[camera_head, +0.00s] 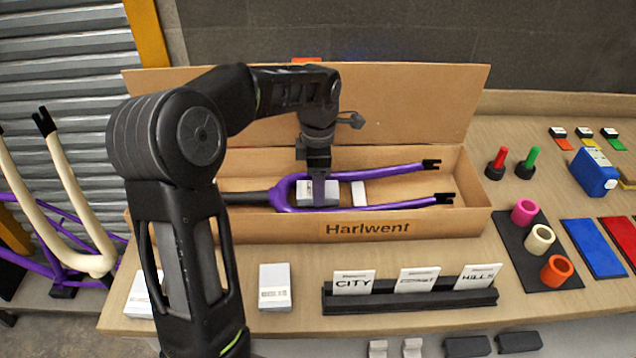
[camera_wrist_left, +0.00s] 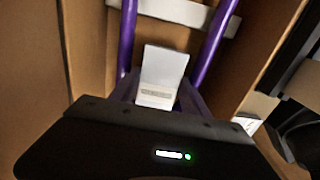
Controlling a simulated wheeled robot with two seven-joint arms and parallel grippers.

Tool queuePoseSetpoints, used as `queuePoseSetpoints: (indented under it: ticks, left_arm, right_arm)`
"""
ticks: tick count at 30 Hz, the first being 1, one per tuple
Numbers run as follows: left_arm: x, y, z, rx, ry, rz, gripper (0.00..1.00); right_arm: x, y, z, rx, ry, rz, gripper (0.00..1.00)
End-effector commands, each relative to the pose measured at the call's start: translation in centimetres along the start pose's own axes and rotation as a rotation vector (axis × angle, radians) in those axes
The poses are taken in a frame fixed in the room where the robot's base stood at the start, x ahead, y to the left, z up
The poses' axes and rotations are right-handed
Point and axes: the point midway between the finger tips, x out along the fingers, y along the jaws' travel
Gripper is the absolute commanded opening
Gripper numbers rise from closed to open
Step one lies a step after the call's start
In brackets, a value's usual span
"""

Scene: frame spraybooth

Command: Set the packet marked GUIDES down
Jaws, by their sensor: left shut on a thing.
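My left gripper (camera_head: 318,190) reaches down into the open cardboard box marked Harlwent (camera_head: 460,222). It is shut on a small white packet (camera_head: 304,194), which sits between the prongs of the purple fork (camera_head: 388,172). The packet also shows in the left wrist view (camera_wrist_left: 163,72), with a grey printed label too blurred to read. I cannot tell whether the packet touches the fork or the box floor. My right gripper is not in view.
A white packet (camera_head: 275,287) lies on the bench in front of the box, another (camera_head: 140,296) partly behind my arm. A black card rack (camera_head: 420,301) holds cards, including CITY and HILLS. Coloured rings (camera_head: 540,239) stand on a dark mat at right.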

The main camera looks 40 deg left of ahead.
Motion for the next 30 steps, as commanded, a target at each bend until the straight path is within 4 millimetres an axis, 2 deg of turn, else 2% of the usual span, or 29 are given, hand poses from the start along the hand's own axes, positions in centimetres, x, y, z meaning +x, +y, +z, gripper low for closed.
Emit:
queuePoseSetpoints:
  ticks: [19, 20, 23, 30]
  left_arm:
    - [1.1, 0.0, 0.0, 0.000, -0.001, 0.000, 0.06]
    - [1.1, 0.0, 0.0, 0.000, 0.000, 0.000, 0.55]
    - [1.1, 0.0, 0.0, 0.000, 0.000, 0.000, 0.63]
    - [1.1, 0.0, 0.0, 0.000, 0.000, 0.000, 0.63]
  right_arm:
    - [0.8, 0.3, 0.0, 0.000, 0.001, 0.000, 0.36]
    - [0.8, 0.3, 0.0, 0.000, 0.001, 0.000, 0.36]
    - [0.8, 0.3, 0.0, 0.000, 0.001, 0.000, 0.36]
    - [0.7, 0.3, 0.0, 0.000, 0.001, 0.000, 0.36]
